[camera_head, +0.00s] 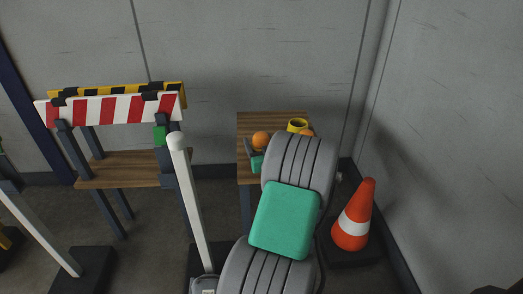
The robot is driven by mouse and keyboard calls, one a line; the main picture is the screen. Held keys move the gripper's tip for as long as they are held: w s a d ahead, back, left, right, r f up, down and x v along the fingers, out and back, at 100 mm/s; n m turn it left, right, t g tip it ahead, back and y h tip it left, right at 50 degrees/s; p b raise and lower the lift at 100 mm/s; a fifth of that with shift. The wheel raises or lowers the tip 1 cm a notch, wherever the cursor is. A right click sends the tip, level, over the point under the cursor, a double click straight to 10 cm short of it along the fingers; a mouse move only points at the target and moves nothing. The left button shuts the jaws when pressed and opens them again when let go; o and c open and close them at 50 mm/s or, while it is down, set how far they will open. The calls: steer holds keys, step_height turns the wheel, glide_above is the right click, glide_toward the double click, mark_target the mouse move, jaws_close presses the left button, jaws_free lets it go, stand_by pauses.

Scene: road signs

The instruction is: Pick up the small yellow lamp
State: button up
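A small yellow round thing (298,125) with a dark top stands at the back right of the small wooden table (270,117). I cannot tell for sure that it is the lamp. A rounded orange thing (261,140) is on the left of the table, and part of another orange thing (307,132) shows just in front of the yellow one. My grey and teal arm covers the front right of the table. Dark grey and teal parts at the arm's far end, probably my gripper (251,154), show beside the left orange thing. Its fingers are mostly hidden, and no grip is visible.
An orange and white cone (355,218) stands on the floor right of my arm. A striped barrier (115,107) with a wooden shelf (130,169) is at the left. A white post (192,205) rises between it and the table. Grey walls close the back and right.

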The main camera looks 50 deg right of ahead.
steer(key=shift+r, duration=0.1)
steer(key=shift+r, duration=0.25)
steer(key=r, duration=0.1)
steer(key=r+p, duration=0.1)
steer(key=r, duration=0.2)
steer(key=shift+s+a+p, duration=0.3)
steer(key=shift+p, duration=0.1)
steer(key=s+a+r, duration=0.1)
steer(key=a+r+p, duration=0.1)
steer(key=r, duration=0.1)
steer(key=s+a+r, duration=0.1)
steer(key=r, duration=0.1)
steer(key=shift+s, duration=0.35)
steer(key=s+a+r, duration=0.3)
steer(key=s+a, duration=0.3)
steer(key=a, duration=0.1)
steer(key=shift+r+p, duration=0.2)
steer(key=shift+p, duration=0.25)
